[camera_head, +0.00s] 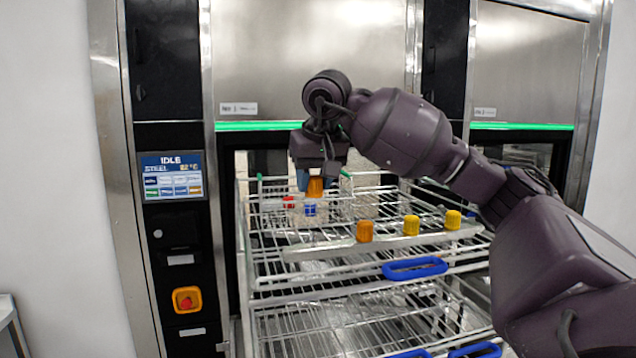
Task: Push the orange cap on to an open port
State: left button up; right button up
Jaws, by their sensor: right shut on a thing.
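My right gripper (311,182) points down over the upper rack of the washer and is shut on an orange cap (315,188). The cap is just above a clear item with a blue mark (310,209); I cannot tell whether they touch. A red cap or mark (289,203) shows to its left. Open ports are too small to make out clearly. My left gripper is not in view.
The wire rack (300,253) is pulled out of the washer, with a blue handle (415,268) at its front. A lower rack (350,325) lies beneath. A control panel (173,177) reading IDLE and a red stop button (187,300) are on the left.

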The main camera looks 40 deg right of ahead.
aim_at(315, 197)
jog(key=shift+w+a+n, duration=0.1)
jog(key=shift+a+n, duration=0.2)
jog(key=shift+n, duration=0.1)
jog(key=shift+d+f, duration=0.25)
jog(key=shift+f, duration=0.25)
jog(key=shift+a+f, duration=0.1)
jog(key=shift+f, duration=1.45)
jog(key=shift+f+b, duration=0.45)
jog(key=shift+f, duration=0.75)
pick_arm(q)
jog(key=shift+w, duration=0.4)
